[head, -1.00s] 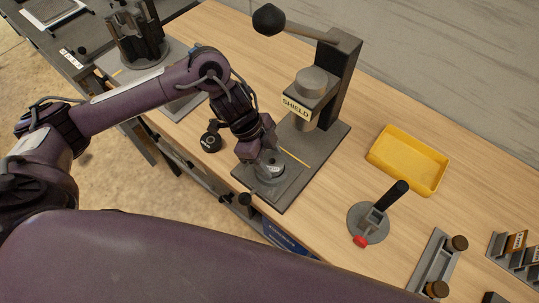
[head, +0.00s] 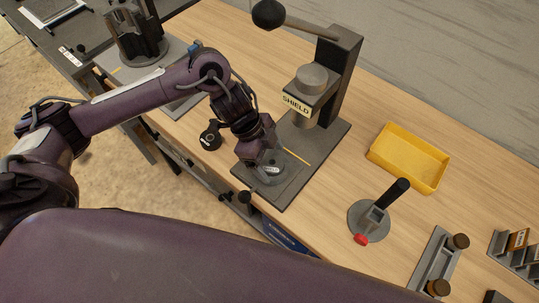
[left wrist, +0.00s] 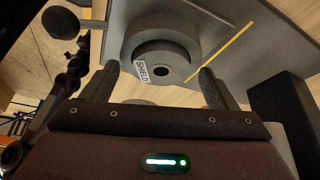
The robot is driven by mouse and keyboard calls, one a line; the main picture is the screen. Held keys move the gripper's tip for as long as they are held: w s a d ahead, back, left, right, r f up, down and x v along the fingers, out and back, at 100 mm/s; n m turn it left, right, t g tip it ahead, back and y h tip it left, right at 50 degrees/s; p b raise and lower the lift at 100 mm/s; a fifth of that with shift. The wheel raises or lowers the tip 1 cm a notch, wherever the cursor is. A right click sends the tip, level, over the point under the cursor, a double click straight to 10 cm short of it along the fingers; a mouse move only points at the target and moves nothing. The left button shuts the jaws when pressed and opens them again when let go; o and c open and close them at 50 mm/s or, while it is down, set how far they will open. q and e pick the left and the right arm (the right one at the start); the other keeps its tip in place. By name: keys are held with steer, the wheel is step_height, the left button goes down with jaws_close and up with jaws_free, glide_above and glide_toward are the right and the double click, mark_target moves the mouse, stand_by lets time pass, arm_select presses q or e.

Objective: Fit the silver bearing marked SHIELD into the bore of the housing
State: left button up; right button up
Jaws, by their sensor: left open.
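My left gripper (head: 262,163) is open over the base of the press, just above the grey round housing (head: 275,180). In the left wrist view its two fingers (left wrist: 158,86) stand apart, with a grey round part with a dark central hole (left wrist: 160,60) between and beyond them. A white SHIELD label (left wrist: 141,72) shows on that part's near left side, which marks it as the bearing. It appears seated at the housing; how deep it sits in the bore I cannot tell. My right gripper is not in view.
The press (head: 338,70) has a ball-ended lever and a SHIELD plate (head: 295,105); its ram hangs close right of my left gripper. A yellow tray (head: 408,160), a black-handled fixture (head: 370,220) and a grey rack (head: 435,262) stand to the right. Bare table lies between.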

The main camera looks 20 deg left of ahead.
arm_select(q)
steer(key=b+v, duration=0.1)
steer(key=v, duration=0.5)
steer(key=shift+a+r, duration=0.4)
steer(key=shift+r, duration=0.4)
steer(key=shift+a, duration=0.1)
